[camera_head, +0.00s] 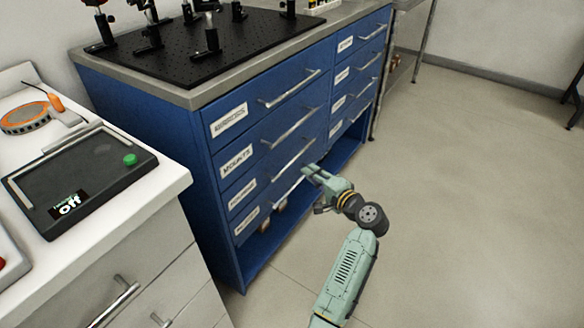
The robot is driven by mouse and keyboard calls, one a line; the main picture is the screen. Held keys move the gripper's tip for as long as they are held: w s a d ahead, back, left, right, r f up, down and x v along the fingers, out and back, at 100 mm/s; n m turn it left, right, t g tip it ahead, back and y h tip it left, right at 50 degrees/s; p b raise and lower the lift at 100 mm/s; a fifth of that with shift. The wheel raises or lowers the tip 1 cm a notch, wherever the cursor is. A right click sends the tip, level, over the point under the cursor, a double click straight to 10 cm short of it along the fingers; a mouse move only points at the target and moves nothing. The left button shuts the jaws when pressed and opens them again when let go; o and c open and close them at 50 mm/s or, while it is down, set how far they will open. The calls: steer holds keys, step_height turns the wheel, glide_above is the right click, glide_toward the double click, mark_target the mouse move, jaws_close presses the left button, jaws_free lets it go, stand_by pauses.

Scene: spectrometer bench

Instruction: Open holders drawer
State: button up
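A blue drawer cabinet (216,165) stands in the middle of the camera_head view, with two columns of labelled drawers and silver bar handles. In the near column, the second label reads MOUNTS (237,161). The other labels, including the lowest one in this column (246,219), are too blurred to read, so I cannot tell which drawer is the holders drawer. The drawers look closed. My gripper (310,171) is at the right end of the lowest handle (287,187) in the near column. I cannot tell whether it touches that handle or how far its fingers are apart.
A black optical breadboard (215,68) with posts is on the cabinet top. A white counter (150,190) at left carries a dark device (85,180) with a green button. An open shelf space runs under the drawers. The floor (480,200) at right is clear.

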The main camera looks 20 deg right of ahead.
mark_target(294, 161)
steer(key=p+x, duration=0.1)
steer(key=x, duration=0.9)
steer(key=shift+w, duration=0.3)
steer(key=shift+c, duration=0.4)
jaws_close()
